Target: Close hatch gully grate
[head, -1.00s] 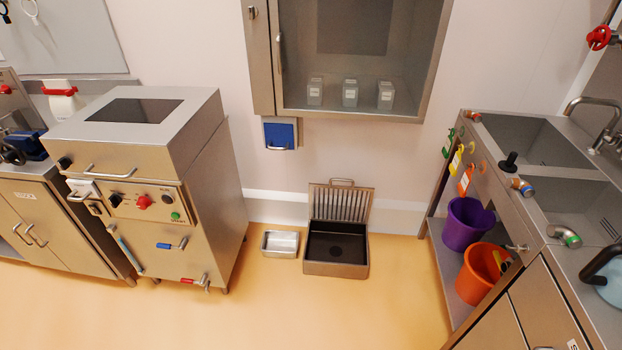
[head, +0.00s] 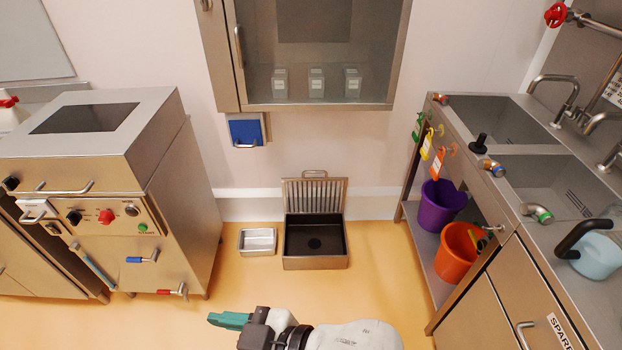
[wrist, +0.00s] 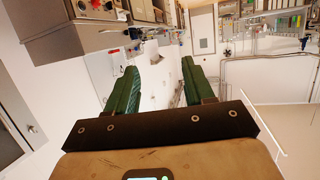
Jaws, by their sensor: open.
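The gully grate hatch (head: 315,196) is a slatted steel lid with a handle on its top edge. It stands raised at the back of a steel gully box (head: 315,263) on the floor by the wall. The box is open and its dark inside shows. My gripper (head: 212,319) shows at the bottom of the head view, in front of the gully and to its left, with green fingers pointing left. In the wrist view my gripper (wrist: 160,85) is open, with nothing between its two green fingers. It is apart from the grate.
A small steel tray (head: 257,251) lies left of the gully. A steel machine (head: 90,220) stands at left, and a sink bench (head: 520,200) with purple and orange buckets at right. A wall cabinet (head: 218,60) hangs above. The floor before the gully is clear.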

